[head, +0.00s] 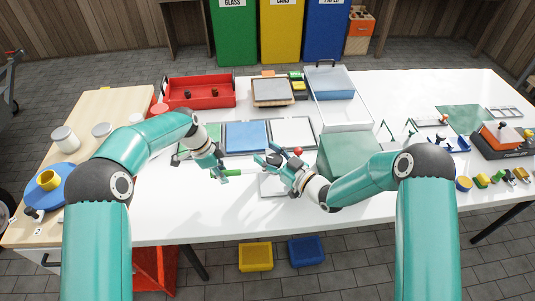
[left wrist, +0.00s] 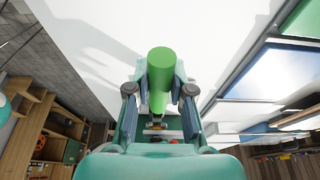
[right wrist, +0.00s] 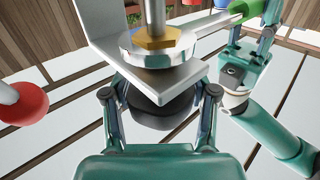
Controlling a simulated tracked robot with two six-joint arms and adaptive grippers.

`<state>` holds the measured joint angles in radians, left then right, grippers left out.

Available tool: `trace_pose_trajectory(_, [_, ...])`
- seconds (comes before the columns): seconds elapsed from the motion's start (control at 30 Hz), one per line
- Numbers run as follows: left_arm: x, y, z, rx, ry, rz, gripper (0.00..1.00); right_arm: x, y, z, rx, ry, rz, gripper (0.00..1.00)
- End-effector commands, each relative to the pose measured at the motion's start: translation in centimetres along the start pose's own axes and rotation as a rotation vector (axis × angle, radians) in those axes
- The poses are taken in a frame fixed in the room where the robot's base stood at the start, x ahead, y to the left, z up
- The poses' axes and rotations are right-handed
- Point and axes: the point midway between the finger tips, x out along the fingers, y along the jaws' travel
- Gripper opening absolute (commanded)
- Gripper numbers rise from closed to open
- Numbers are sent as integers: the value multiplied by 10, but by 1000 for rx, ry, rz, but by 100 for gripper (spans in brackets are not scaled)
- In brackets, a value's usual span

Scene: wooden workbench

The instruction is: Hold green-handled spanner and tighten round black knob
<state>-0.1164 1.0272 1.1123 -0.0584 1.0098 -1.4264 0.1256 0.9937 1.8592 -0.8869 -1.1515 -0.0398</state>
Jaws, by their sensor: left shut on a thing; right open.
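My left gripper (head: 222,174) is shut on the green handle (left wrist: 158,75) of the spanner, which also shows in the head view (head: 233,173). In the right wrist view the spanner's silver shank (right wrist: 205,24) runs from the handle to a head at a brass nut (right wrist: 157,42); whether it fully encircles the nut is unclear. The round black knob (right wrist: 160,112) sits under a grey bracket (right wrist: 100,38), below the nut. My right gripper (right wrist: 160,95) is open, its fingers on either side of the knob. Finger contact cannot be told. In the head view my right gripper (head: 274,160) hides the knob.
A red ball (right wrist: 22,104) on a pale stem stands beside the bracket. Behind the grippers lie a blue panel (head: 246,136) and a white panel (head: 292,132). A green block (head: 345,155) stands close to my right wrist. The white table's front (head: 200,225) is clear.

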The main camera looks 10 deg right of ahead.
Motion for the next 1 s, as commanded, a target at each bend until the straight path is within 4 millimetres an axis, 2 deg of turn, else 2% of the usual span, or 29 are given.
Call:
trace_pose_trajectory(0.07, [-2,-1,0,-1,1,-4,0,0,0,0,0,0,0,55])
trace_pose_trajectory(0.33, [-2,-1,0,-1,1,-4,0,0,0,0,0,0,0,11])
trace_pose_trajectory(1.0, [-1,-1,1,-2,-1,-3,0,-1,1,0,3,4,45,8])
